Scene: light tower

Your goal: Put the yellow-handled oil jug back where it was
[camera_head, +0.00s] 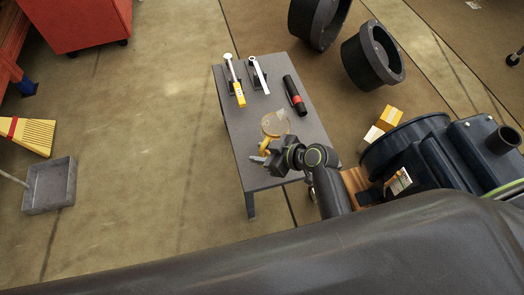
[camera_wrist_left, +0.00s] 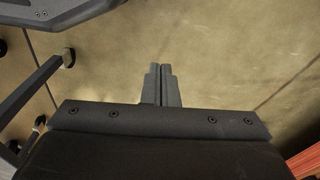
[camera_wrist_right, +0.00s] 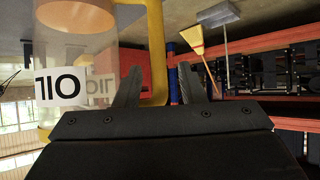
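The oil jug (camera_head: 275,123) is a clear container with a yellow handle (camera_head: 265,146), at the near part of the grey table. In the right wrist view the jug (camera_wrist_right: 102,62) fills the left side, with an OIL label upside down. My right gripper (camera_head: 262,158) is beside the handle in the head view. In the right wrist view its fingers (camera_wrist_right: 158,84) are spread apart, with the yellow handle (camera_wrist_right: 157,45) showing between them. Contact with the handle cannot be told. My left gripper (camera_wrist_left: 161,84) is shut and empty over the floor; the head view does not show it.
The grey table (camera_head: 248,135) also bears a yellow-tipped tool (camera_head: 236,83), a white-headed tool (camera_head: 258,74) and a black-and-red flashlight (camera_head: 295,95). Black round tubs (camera_head: 372,57) stand beyond it. A dustpan (camera_head: 49,185) and broom (camera_head: 34,133) are at left. The floor between is clear.

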